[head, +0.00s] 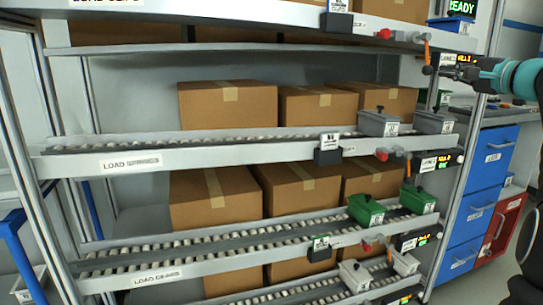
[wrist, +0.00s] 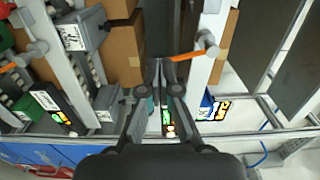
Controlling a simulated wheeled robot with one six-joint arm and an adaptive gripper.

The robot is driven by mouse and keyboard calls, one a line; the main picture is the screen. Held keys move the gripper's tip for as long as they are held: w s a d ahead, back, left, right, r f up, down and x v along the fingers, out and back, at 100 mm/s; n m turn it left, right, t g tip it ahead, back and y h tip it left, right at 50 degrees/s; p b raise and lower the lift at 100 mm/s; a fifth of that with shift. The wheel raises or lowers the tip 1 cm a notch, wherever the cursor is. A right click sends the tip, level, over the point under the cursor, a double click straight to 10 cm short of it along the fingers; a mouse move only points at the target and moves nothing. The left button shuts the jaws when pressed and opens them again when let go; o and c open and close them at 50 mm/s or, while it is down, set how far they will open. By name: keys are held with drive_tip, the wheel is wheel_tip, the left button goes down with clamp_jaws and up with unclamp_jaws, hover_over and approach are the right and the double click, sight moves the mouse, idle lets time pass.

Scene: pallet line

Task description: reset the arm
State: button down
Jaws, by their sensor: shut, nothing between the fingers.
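My gripper (head: 440,71) is at the upper right in the head view, in front of the right post of the rack. In the wrist view its two dark fingers come together at the tips (wrist: 160,65), shut with nothing between them. An orange lever (wrist: 187,57) lies just beyond and to the right of the fingertips there. In the head view the orange lever (head: 427,50) stands close to the fingertips; I cannot tell whether they touch.
The rack's "LOAD SPRINGS" roller shelf (head: 230,146) and "LOAD GEARS" shelf (head: 230,260) hold cartons (head: 228,104), grey bins (head: 379,123) and green bins (head: 366,210). Blue drawers (head: 488,158) and a red cabinet (head: 502,229) stand at the right.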

wheel_tip(320, 180, down, 13)
drive_tip(key=d+g+h, duration=0.2)
drive_tip(key=g+h, duration=0.1)
drive_tip(key=s+a+f+n+g, duration=0.25)
drive_tip(key=s+a+f, duration=0.2)
drive_tip(key=f, duration=0.45)
drive_tip(key=s+a+f+n+g+h, duration=0.1)
drive_tip(key=s+a+f+n+g, duration=0.1)
drive_tip(key=s+a+f, duration=0.3)
drive_tip(key=s+a+f+n+g+h, duration=0.1)
drive_tip(key=s+a+f+n, duration=0.4)
drive_tip(key=s+a, duration=0.5)
drive_tip(key=s+a+f+n+g+h, duration=0.1)
drive_tip(key=s+a+f+n+g, duration=0.2)
drive_tip(key=s+a+f, duration=0.4)
drive_tip(key=s+a+n, duration=0.1)
drive_tip(key=s, duration=0.7)
drive_tip(key=shift+s+a+f, duration=0.25)
drive_tip(key=shift+s+a, duration=0.05)
